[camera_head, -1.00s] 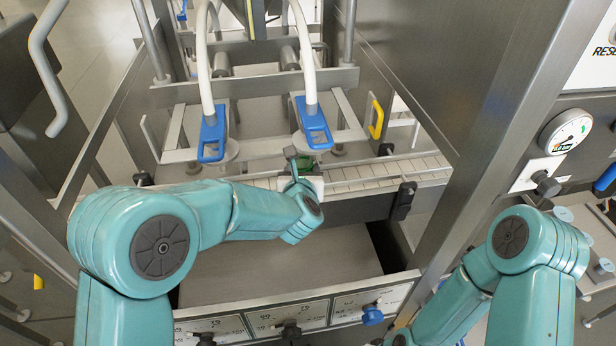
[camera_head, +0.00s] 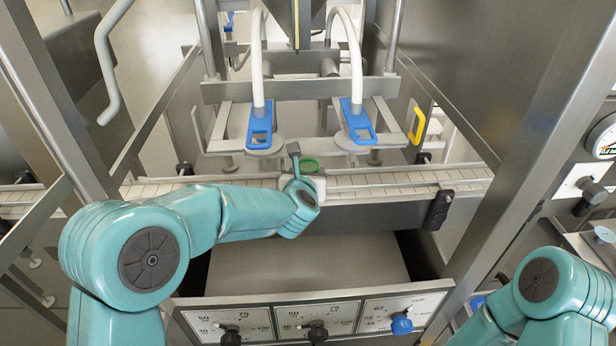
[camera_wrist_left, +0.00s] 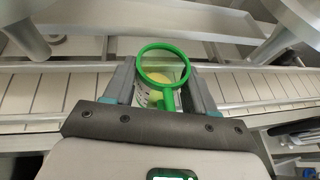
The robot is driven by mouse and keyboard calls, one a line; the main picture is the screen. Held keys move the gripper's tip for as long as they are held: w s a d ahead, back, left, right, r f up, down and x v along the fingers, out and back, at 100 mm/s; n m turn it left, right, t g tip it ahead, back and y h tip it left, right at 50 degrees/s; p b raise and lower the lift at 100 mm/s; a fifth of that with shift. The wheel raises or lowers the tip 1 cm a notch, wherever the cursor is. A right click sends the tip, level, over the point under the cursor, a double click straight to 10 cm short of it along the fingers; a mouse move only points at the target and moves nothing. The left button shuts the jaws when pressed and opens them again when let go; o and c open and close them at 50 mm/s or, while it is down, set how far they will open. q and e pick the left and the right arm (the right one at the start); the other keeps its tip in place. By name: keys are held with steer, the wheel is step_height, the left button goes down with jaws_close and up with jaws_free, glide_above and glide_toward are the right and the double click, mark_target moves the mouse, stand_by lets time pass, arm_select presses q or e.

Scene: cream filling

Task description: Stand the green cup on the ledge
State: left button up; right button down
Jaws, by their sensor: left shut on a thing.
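In the left wrist view the green rim (camera_wrist_left: 165,50) and a green handle sit between the two fingers of my left gripper (camera_wrist_left: 163,85), which is shut on the cup. Something pale yellow shows through the ring. The cup is over the slatted conveyor (camera_head: 375,181); whether it touches is unclear. Its lower part is hidden. I cannot tell which steel surface is the ledge. My right gripper is out of view.
Two blue-handled nozzles (camera_head: 260,126) (camera_head: 357,122) with white hoses stand behind the conveyor, left and right of the cup. A yellow handle (camera_head: 417,126) is at the right. A steel panel with dials (camera_head: 316,322) lies in front, and steel posts flank the machine.

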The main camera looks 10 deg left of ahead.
arm_select(q)
steer(key=shift+w, duration=0.1)
steer(key=o, duration=1.1)
steer(key=shift+w+d+f, duration=0.1)
steer(key=shift+d, duration=0.05)
steer(key=shift+o, duration=0.2)
steer(key=shift+s, duration=0.35)
steer(key=b+v, duration=0.2)
steer(key=v, duration=1.4)
steer(key=shift+r, duration=0.2)
